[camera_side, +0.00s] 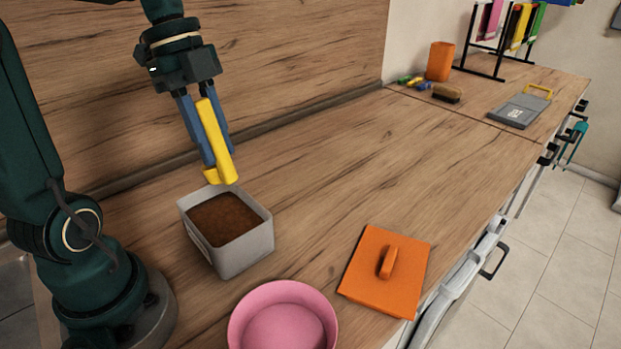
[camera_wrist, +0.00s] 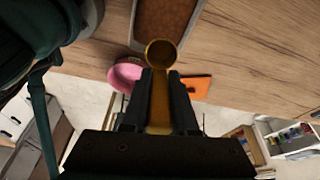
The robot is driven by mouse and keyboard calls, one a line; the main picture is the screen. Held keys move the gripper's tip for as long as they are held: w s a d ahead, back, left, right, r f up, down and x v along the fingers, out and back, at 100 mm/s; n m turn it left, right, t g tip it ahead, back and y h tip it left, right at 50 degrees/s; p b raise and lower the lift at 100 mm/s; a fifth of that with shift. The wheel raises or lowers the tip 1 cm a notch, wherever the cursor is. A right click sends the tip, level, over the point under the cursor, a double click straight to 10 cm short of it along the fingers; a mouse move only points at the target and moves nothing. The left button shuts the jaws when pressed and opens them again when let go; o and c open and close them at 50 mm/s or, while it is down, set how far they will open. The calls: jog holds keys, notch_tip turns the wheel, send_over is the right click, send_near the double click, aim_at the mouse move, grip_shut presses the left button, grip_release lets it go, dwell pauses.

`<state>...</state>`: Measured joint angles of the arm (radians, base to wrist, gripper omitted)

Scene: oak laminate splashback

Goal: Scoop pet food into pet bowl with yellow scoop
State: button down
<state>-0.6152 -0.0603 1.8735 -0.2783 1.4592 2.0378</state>
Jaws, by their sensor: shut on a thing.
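My gripper (camera_side: 208,138) is shut on the yellow scoop (camera_side: 217,150) and holds it pointing down above the far rim of the food container. The scoop also shows in the wrist view (camera_wrist: 161,54), its round bowl beyond my fingertips. The grey container (camera_side: 245,254) is full of brown pet food (camera_side: 223,217); part of it shows at the top of the wrist view (camera_wrist: 168,22). The pink pet bowl (camera_side: 283,325) stands at the front, cut by the lower frame edge, and its visible inside is empty. I cannot tell whether the scoop holds food.
An orange lid with a handle (camera_side: 380,283) lies right of the bowl near the counter's front edge. An orange cup (camera_side: 440,61), a brush (camera_side: 446,93) and a grey dustpan-like item (camera_side: 520,111) are at the far end. The middle counter is clear.

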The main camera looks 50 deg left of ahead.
jog(key=shift+f, duration=6.15)
jog(key=shift+s+a, duration=0.15)
jog(key=shift+a, duration=0.7)
jog(key=shift+s+a, duration=0.15)
jog(key=shift+a, duration=0.65)
jog(key=shift+w+d+r+g+y, duration=0.15)
jog(key=shift+d+y, duration=0.2)
jog(key=shift+y, duration=0.45)
jog(key=shift+d+r+g+y, duration=0.15)
jog(key=shift+d+y, duration=0.2)
jog(key=shift+y, duration=0.45)
jog(key=shift+r, duration=0.25)
jog(key=shift+w+d+r, duration=0.1)
jog(key=shift+d+r, duration=0.1)
jog(key=shift+r, duration=1)
jog(key=shift+s+d+r, duration=0.1)
jog(key=shift+d+r, duration=0.15)
jog(key=shift+r, duration=0.95)
jog(key=shift+w+d+r, duration=0.1)
jog(key=shift+d+r, duration=0.1)
jog(key=shift+r, duration=1)
jog(key=shift+d, duration=0.1)
